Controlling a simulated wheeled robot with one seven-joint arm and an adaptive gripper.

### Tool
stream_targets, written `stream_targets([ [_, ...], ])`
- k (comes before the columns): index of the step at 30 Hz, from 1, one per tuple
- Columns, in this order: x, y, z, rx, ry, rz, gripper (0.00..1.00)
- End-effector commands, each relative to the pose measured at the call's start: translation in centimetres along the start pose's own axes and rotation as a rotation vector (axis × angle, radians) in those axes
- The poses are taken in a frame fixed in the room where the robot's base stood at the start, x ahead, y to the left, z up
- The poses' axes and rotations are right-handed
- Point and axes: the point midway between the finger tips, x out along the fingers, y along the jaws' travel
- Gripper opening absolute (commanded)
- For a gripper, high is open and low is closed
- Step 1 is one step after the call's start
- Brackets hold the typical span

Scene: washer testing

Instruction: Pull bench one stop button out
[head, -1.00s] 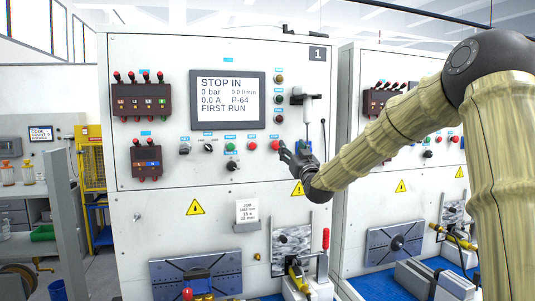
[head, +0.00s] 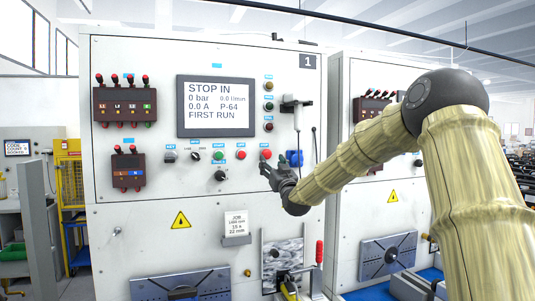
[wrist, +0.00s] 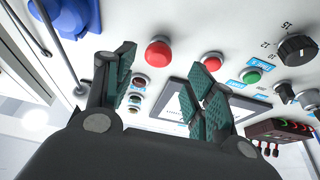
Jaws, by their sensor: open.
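My gripper (head: 268,170) is just below and in front of the button in the head view. In the wrist view my gripper (wrist: 160,72) has its fingers spread and nothing between them. The fingers look apart from the button. The bench screen (head: 216,106) reads STOP IN, 0 bar, FIRST RUN.
A smaller red button (head: 241,155) and a green button (head: 218,156) sit left of the stop button. A blue holder (head: 295,158) is close on its right, below a dark and white fixture (head: 296,106). A second bench (head: 385,205) stands to the right.

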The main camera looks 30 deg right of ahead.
Motion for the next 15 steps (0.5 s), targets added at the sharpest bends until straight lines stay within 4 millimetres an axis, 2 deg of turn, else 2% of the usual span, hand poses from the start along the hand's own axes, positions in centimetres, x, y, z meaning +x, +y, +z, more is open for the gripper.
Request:
stream_targets([
  [6, 3.3, 0.3, -0.3, -0.002, 0.0, 0.002, 0.55],
  [15, 6.1, 0.4, -0.2, -0.002, 0.0, 0.003, 0.55],
])
